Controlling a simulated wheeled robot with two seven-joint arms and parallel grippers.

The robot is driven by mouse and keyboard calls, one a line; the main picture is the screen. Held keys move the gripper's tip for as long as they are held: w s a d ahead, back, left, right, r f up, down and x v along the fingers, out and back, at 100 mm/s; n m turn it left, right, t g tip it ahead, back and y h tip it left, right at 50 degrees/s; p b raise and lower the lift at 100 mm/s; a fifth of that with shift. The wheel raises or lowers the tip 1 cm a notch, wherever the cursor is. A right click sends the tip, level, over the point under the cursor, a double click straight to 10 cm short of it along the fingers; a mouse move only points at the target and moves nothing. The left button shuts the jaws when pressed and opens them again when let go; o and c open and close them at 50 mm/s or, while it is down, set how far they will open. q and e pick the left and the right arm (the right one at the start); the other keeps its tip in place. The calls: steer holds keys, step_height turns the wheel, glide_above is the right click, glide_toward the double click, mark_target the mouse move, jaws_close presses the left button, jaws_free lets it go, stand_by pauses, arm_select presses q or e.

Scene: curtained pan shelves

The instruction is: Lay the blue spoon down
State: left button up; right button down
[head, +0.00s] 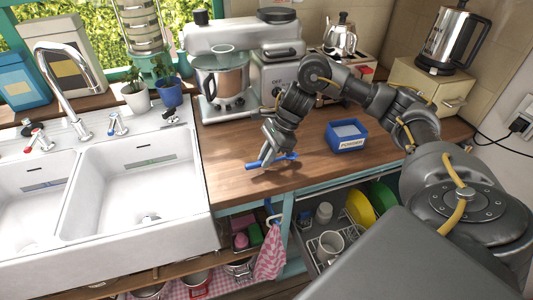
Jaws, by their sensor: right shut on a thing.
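The blue spoon (255,166) is low over the wooden counter (225,180), between the sink and the blue box. My right gripper (267,160) is shut on the spoon, pointing down at it. The spoon's blue ends show on both sides of the fingers. It lies roughly level, left to right, but I cannot tell whether it touches the counter. My left gripper is not in view.
A stand mixer (235,75) is behind. The white double sink (135,180) borders the counter at left. Open shelves with dishes are below the front edge.

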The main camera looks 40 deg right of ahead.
steer(key=shift+a+p, duration=0.1)
steer(key=shift+p, duration=0.5)
steer(key=shift+f+h, duration=0.2)
steer(key=shift+h, duration=0.1)
steer(key=c, duration=1.7)
jaws_free()
steer(key=o, duration=0.6)
